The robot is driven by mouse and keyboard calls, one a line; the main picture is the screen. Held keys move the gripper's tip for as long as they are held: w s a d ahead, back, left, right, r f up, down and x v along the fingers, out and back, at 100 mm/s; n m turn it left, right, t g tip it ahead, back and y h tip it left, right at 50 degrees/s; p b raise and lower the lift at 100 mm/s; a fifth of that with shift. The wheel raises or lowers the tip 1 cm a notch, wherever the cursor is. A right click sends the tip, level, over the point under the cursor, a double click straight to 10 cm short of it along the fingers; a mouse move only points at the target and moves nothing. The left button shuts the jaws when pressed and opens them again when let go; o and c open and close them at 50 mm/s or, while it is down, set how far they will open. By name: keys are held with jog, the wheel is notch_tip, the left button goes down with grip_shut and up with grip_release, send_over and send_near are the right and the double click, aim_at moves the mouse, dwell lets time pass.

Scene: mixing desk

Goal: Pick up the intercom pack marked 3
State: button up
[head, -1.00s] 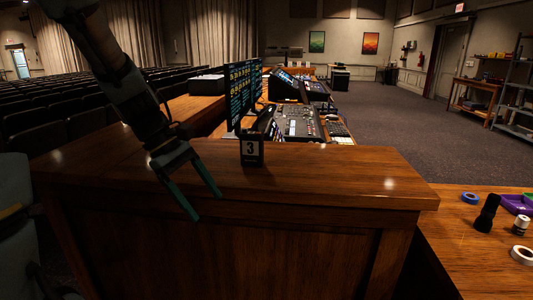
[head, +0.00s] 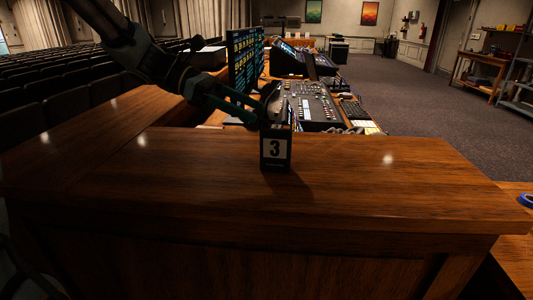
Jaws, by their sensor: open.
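The intercom pack marked 3 (head: 275,153) stands upright on the wooden desk top, near the middle of the head view. It is a small dark box with a white label bearing a black 3 on the side facing me. My gripper (head: 263,108) is open, at the upper left of the pack and close to its top. One green finger ends just left of the pack's top. The other finger is hard to make out against the dark background. I cannot tell whether either finger touches the pack.
The glossy desk top (head: 400,180) is clear around the pack on the near side and right. Behind it stand a lit monitor (head: 244,65) and a mixing console (head: 309,102). A blue tape roll (head: 526,200) lies on a lower surface at far right.

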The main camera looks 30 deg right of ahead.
jog(key=b, duration=0.3)
send_near(289, 150)
jog(key=w, duration=0.2)
jog(key=shift+s+d+b, duration=0.1)
jog(key=shift+d+b, duration=0.3)
jog(key=shift+b, duration=0.1)
jog(key=shift+s+d+f, duration=0.1)
jog(key=shift+d+f, duration=0.05)
jog(key=shift+f, duration=0.05)
jog(key=x, duration=0.5)
jog(key=shift+f+p+x, duration=0.1)
jog(key=shift+p+x, duration=0.3)
jog(key=shift+x, duration=0.95)
jog(key=shift+f+p+x, duration=0.15)
jog(key=shift+p+x, duration=0.2)
jog(key=shift+x, duration=0.95)
jog(key=shift+c, duration=0.3)
grip_shut()
